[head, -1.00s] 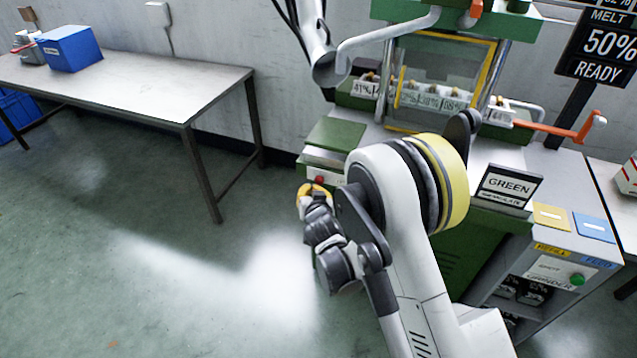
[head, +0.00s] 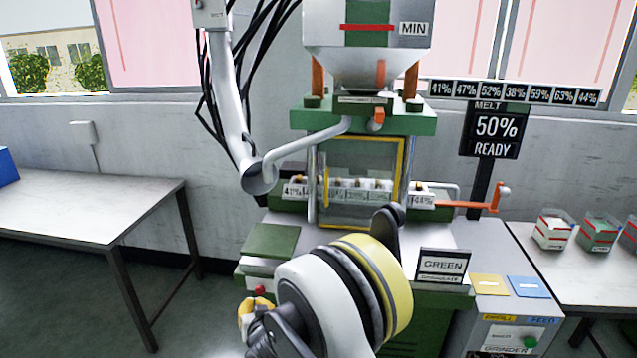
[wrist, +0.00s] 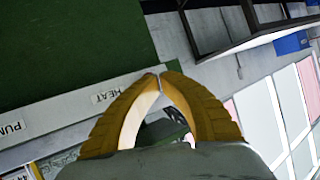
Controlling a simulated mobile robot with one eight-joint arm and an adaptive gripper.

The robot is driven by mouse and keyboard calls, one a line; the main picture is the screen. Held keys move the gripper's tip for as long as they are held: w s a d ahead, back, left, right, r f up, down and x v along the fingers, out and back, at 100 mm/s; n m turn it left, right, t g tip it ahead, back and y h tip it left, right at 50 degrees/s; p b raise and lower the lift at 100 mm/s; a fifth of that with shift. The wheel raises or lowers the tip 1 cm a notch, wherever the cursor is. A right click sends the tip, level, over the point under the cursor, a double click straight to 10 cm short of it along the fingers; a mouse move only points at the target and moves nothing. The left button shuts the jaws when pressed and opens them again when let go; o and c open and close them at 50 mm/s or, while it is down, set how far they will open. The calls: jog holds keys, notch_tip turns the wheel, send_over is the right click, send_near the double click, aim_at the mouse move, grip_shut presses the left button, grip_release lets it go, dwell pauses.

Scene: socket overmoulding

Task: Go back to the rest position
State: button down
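My gripper (wrist: 160,78) has yellow-brown curved fingers that meet at the tips in the wrist view. It is shut, and nothing shows between the tips. In the head view my gripper (head: 246,311) is small at the lower left of my arm, in front of the green moulding machine (head: 368,123) and near its red button (head: 260,290). My arm hides much of the machine's lower front. In the wrist view a dark green surface (wrist: 65,50) and a pale strip marked HEAT (wrist: 85,105) lie beyond the fingers.
An empty-topped table (head: 85,205) stands at the left. A READY display (head: 495,130), a GREEN sign (head: 443,265) and a grinder (head: 510,335) stand to the right. Small bins (head: 553,230) sit on the right table. Floor (head: 65,280) shows free at the lower left.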

jog(key=s+d+r+m+g+h, duration=0.1)
jog(key=s+d+r+h, duration=0.1)
jog(key=d+r, duration=0.85)
jog(key=s+d+r+m+g+h, duration=0.1)
jog(key=d+r+h, duration=0.1)
jog(key=d+r, duration=0.8)
jog(key=s+d+g+h, duration=0.1)
jog(key=s+d+g, duration=0.1)
jog(key=s+d, duration=1.7)
jog(key=s, duration=0.4)
jog(key=shift+s+d+f+m+g, duration=0.2)
jog(key=shift+d+m+g, duration=0.1)
jog(key=shift+d+g, duration=0.1)
